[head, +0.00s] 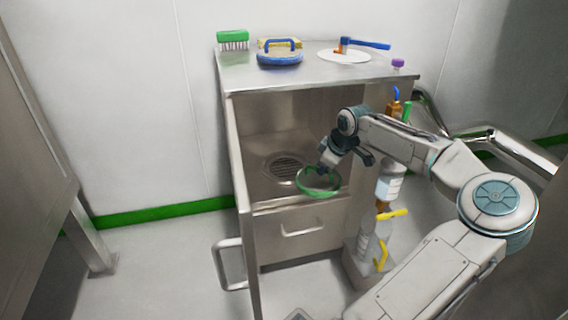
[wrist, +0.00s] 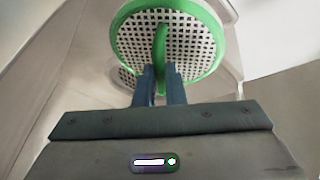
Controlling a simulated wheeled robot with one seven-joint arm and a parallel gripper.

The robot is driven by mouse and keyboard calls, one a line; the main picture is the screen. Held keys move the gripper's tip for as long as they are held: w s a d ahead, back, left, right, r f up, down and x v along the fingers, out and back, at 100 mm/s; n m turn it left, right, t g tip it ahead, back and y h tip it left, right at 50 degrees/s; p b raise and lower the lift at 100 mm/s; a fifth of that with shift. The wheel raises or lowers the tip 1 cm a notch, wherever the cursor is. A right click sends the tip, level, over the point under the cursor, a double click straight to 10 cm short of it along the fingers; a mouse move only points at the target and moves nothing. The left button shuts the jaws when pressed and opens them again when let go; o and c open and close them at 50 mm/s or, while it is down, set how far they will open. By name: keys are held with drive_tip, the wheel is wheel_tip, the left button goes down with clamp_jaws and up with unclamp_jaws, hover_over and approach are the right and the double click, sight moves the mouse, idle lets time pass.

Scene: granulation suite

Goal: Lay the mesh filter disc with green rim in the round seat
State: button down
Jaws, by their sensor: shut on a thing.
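The mesh filter disc with green rim (head: 318,191) is held in front of the open cabinet bay in the head view. In the wrist view the disc (wrist: 190,45) shows its perforated pale face and a green bar across it. My gripper (head: 326,168) is shut on the disc's green bar; its two dark fingers (wrist: 160,84) meet there in the wrist view. The round seat (head: 284,167), a ring with a slotted grate, lies in the floor of the bay, behind and left of the disc. The disc partly covers the seat's near right side and appears apart from it.
The steel cabinet top (head: 320,73) carries a green brush (head: 233,38), a blue-rimmed round item (head: 280,57) and a white disc with a blue-handled tool (head: 345,54). Bottles (head: 388,185) stand right of the bay. The bay's walls and top enclose the seat.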

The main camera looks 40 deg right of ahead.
drive_tip(key=w+f+p, duration=0.1)
drive_tip(key=w, duration=0.4)
drive_tip(key=w+d+f+p, duration=0.1)
drive_tip(key=w+p, duration=0.1)
drive_tip(key=w, duration=0.4)
drive_tip(key=w+d+f+p, duration=0.1)
drive_tip(key=w, duration=0.4)
drive_tip(key=shift+w+d+f, duration=0.25)
drive_tip(key=shift+w, duration=0.15)
drive_tip(key=shift+p, duration=0.3)
drive_tip(key=shift+f+b, duration=0.35)
drive_tip(key=shift+b, duration=0.25)
drive_tip(key=c, duration=1.5)
unclamp_jaws()
drive_tip(key=shift+r, duration=0.15)
